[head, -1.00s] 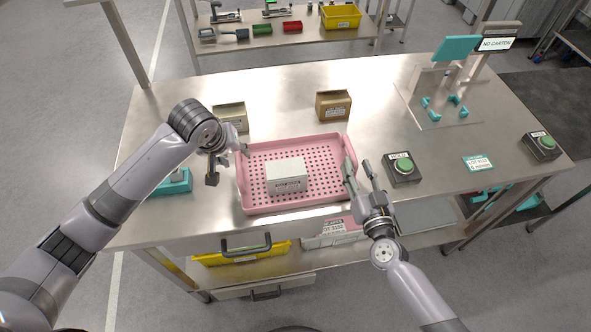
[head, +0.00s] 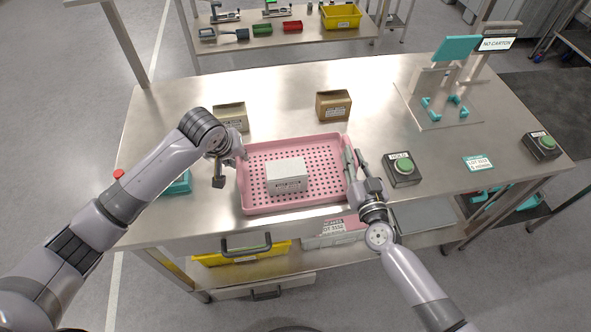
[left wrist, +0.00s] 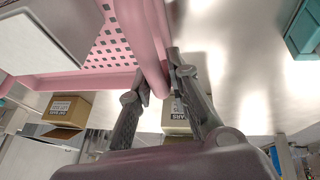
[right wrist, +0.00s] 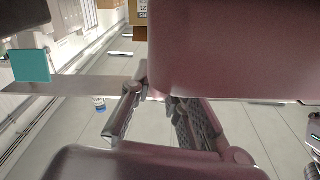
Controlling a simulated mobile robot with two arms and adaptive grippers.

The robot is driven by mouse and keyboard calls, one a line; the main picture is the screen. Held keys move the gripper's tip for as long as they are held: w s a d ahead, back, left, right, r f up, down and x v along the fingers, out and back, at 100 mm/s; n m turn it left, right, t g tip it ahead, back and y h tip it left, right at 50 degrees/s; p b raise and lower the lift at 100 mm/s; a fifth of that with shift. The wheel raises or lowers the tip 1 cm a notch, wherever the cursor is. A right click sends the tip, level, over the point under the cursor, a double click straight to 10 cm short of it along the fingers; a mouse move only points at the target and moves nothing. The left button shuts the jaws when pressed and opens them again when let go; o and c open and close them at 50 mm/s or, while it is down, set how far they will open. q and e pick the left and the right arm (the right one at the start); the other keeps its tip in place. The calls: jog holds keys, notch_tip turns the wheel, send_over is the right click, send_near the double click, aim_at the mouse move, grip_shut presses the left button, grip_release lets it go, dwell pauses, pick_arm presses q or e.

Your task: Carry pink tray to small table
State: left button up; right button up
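The pink tray (head: 296,208) lies flat on the steel table, with a white box (head: 286,175) inside it. My left gripper (head: 241,152) is at the tray's left rim. In the left wrist view its fingers (left wrist: 162,82) are closed on the pink rim, one on each side. My right gripper (head: 353,160) is at the right rim, its fingers close together around it. The right wrist view shows these fingers (right wrist: 156,95) against a large pink surface, which hides part of the grip. Another table (head: 270,40) stands at the back; I cannot tell whether it is the small table.
Two brown cartons (head: 333,105) (head: 230,117) stand behind the tray. A green-button box (head: 403,169) sits just right of my right gripper. A teal fixture (head: 445,105) stands at the back right. The back table holds a yellow bin (head: 340,17) and small bins.

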pick_arm(q)
grip_shut()
pick_arm(e)
grip_shut()
pick_arm(q)
jog(key=shift+d, duration=0.15)
jog(key=shift+r, duration=0.2)
pick_arm(e)
jog(key=shift+a+r, duration=0.1)
jog(key=shift+r, duration=0.05)
